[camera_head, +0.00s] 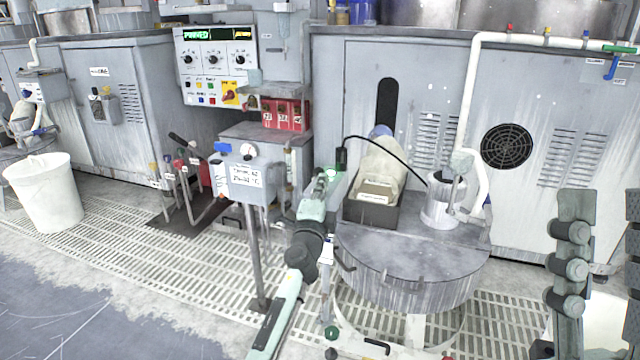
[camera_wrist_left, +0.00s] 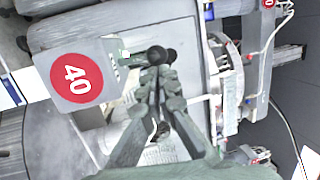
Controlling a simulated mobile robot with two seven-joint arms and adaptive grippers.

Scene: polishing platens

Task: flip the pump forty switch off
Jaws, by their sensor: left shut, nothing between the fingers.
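A grey box with a round red 40 sign (camera_wrist_left: 76,78) shows in the left wrist view, left of the fingers. A short lever with a black round knob (camera_wrist_left: 157,55) stands out beside the box's right end, with a small green light near it. My left gripper (camera_wrist_left: 157,76) is shut and empty; its tips are right at the knob, and I cannot tell whether they touch. In the head view the left gripper (camera_head: 328,175) hides most of the switch. My right gripper (camera_head: 604,195) stands open at the right edge, partly cut off, far from the switch.
A round metal drum (camera_head: 410,268) stands right of the left arm, with a dark box (camera_head: 371,212) and a small pot (camera_head: 441,205) on its lid. A post-mounted control box (camera_head: 248,178) stands close on the left. Grating (camera_head: 150,255) covers the floor.

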